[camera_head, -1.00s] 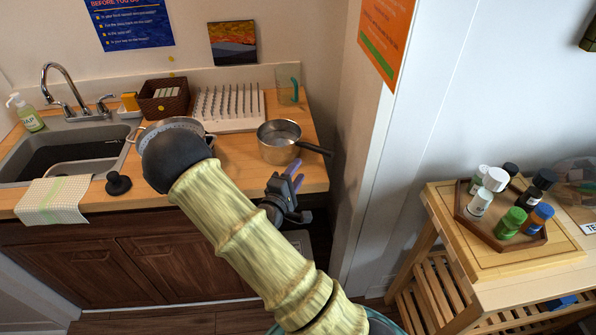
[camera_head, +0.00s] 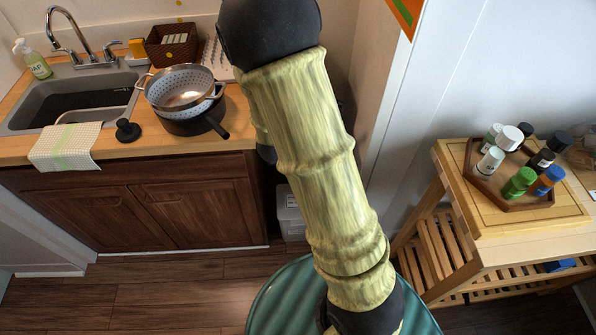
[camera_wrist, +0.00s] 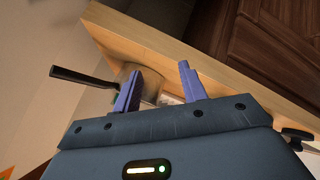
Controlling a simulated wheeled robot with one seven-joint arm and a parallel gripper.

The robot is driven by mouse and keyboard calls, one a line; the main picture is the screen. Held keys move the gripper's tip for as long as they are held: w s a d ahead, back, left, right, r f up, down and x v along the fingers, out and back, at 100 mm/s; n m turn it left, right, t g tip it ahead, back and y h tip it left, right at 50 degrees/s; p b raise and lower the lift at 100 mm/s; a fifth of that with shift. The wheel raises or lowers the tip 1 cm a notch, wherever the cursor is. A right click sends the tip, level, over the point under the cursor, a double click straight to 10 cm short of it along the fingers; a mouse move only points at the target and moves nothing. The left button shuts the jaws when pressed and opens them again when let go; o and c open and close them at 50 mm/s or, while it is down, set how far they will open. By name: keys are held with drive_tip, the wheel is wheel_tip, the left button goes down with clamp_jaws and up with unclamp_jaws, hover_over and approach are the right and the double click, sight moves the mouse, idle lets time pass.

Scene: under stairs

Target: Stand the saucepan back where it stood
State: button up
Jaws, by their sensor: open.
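A steel saucepan with a long dark handle shows in the wrist view (camera_wrist: 85,76), at the counter's edge. Its body is partly hidden behind my left finger. In the head view my arm hides it. My gripper (camera_wrist: 160,80) is open, its two purple fingers apart, with the saucepan beyond and to the left. Nothing is seen held between the fingers. In the head view the gripper is hidden behind my arm.
On the counter, a colander (camera_head: 182,88) rests on a dark pan (camera_head: 195,124) with its handle to the right. A sink (camera_head: 75,98) is at left. A black knob-like object (camera_head: 127,130) stands near the front edge. A wooden cart (camera_head: 500,240) with a bottle tray (camera_head: 487,197) stands right.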

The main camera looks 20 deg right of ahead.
drive_tip(key=s+a+r+m+g+y, duration=0.1)
drive_tip(key=s+r+g+y, duration=0.1)
drive_tip(key=s, duration=0.6)
drive_tip(key=s+a+r+m+g+y, duration=0.1)
drive_tip(key=s+a+r+m+g, duration=0.1)
drive_tip(key=s+r, duration=0.3)
drive_tip(key=s+g, duration=0.1)
drive_tip(key=s, duration=0.2)
drive_tip(key=shift+r+m+y, duration=0.15)
drive_tip(key=shift+m+y, duration=0.15)
drive_tip(key=shift+y, duration=0.1)
